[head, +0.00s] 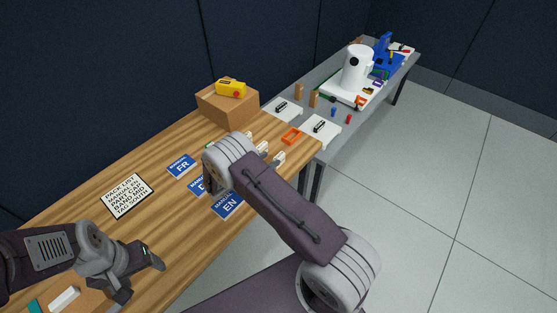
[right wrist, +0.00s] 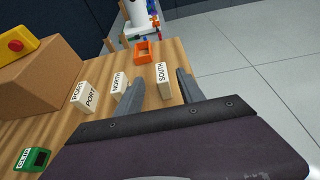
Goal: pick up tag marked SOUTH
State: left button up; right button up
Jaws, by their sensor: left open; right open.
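The white tag marked SOUTH (right wrist: 163,84) stands upright on the wooden table, its lettering readable in the right wrist view. My right gripper (right wrist: 160,76) is open, with one finger on each side of this tag; I cannot tell whether either touches it. The NORTH tag (right wrist: 118,86) is just left of the left finger, and the PORT tag (right wrist: 86,98) is further left. In the head view my right arm hides the right gripper; a pale tag (head: 279,158) shows beyond the arm. My left gripper (head: 144,280) is open at the table's near left.
An orange frame (right wrist: 142,52) lies beyond the tags. A cardboard box (head: 228,104) carries a yellow device (head: 230,88). Blue manuals (head: 181,166) and a pack list (head: 127,196) lie on the table. A grey table (head: 335,145) with a white jug (head: 357,68) adjoins beyond.

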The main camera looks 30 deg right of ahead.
aim_at(278, 157)
jog(key=shift+w+d+f, duration=0.15)
jog(key=shift+d, duration=0.4)
jog(key=shift+w+d+f, duration=0.15)
jog(key=shift+d+f, duration=0.05)
jog(key=p+x, duration=0.1)
jog(key=x, duration=0.4)
jog(key=shift+f+p, duration=0.35)
jog(key=shift+f, duration=0.05)
grip_shut()
